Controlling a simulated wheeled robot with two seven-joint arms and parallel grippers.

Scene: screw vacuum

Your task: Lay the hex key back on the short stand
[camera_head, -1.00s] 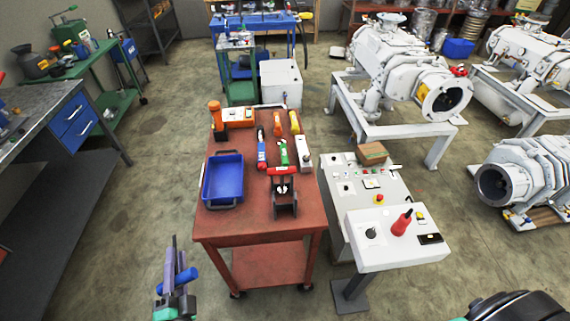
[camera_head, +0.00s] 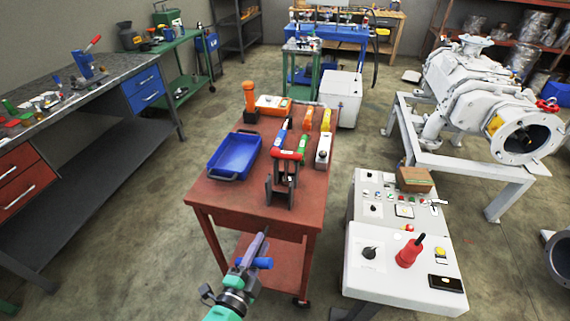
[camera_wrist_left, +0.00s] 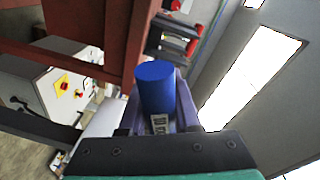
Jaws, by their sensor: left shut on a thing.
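My left gripper (camera_head: 260,243) is in front of the red table's near edge in the head view, shut on a blue cylindrical piece, which looks like the hex key's handle (camera_head: 262,263). The piece crosses the purple fingers. In the left wrist view the blue handle (camera_wrist_left: 155,88) stands between the fingers, with a small printed label below it. No metal shaft can be made out. A dark low stand with a red top (camera_head: 285,180), perhaps the short stand, is at the front of the table, beyond the gripper and apart from it. My right gripper is not in view.
The red table (camera_head: 225,200) carries a blue tray (camera_head: 233,155) at left and several hand tools behind the stand. A white control console (camera_head: 375,265) with a red-handled piece (camera_head: 410,250) is at the right. A grey workbench (camera_head: 90,105) is at the left. Floor is open between.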

